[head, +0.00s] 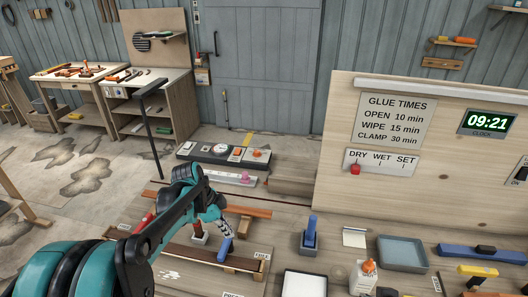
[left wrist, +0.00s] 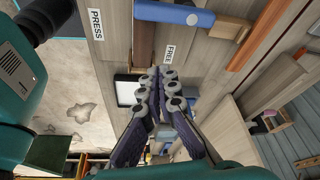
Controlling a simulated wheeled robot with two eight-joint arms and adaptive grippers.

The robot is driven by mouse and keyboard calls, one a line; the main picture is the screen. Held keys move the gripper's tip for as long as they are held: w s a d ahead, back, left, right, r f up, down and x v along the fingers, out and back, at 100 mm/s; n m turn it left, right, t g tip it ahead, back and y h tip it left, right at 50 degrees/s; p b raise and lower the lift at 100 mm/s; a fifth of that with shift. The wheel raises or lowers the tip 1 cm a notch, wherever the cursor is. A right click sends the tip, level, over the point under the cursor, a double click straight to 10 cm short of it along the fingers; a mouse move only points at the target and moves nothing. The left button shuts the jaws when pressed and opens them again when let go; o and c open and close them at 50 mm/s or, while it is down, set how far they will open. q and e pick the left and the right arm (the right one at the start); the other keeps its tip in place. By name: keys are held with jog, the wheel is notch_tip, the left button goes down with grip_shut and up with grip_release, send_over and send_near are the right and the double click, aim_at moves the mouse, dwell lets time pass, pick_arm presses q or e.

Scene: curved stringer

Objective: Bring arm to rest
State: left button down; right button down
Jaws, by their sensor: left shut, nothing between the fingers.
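My left arm, teal and black, reaches in from the lower left in the head view. Its left gripper (head: 219,224) hangs over the workbench near a blue-handled clamp (head: 225,249). In the left wrist view the fingers of the left gripper (left wrist: 163,76) lie together, shut and empty. A blue bar (left wrist: 174,15) and a strip labelled FREE lie beyond the fingertips there. My right gripper is in neither view.
Another blue clamp (head: 310,234) stands upright right of the gripper. A white tray (head: 304,285), a grey tray (head: 402,253) and a glue bottle (head: 363,278) occupy the bench's front right. A wooden panel (head: 440,170) with a glue-times sign rises behind them.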

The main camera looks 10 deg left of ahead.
pick_arm(q)
jog(key=s+d+n+t+y+b, duration=0.1)
jog(key=s+n+t+b, duration=0.1)
jog(key=s+n, duration=0.5)
jog(key=s+d+n+t+y+b, duration=0.2)
jog(key=s+n+t, duration=0.2)
jog(key=s+n, duration=0.3)
jog(key=s, duration=0.3)
jog(key=shift+s+d+y, duration=0.2)
jog(key=shift+d+y, duration=0.1)
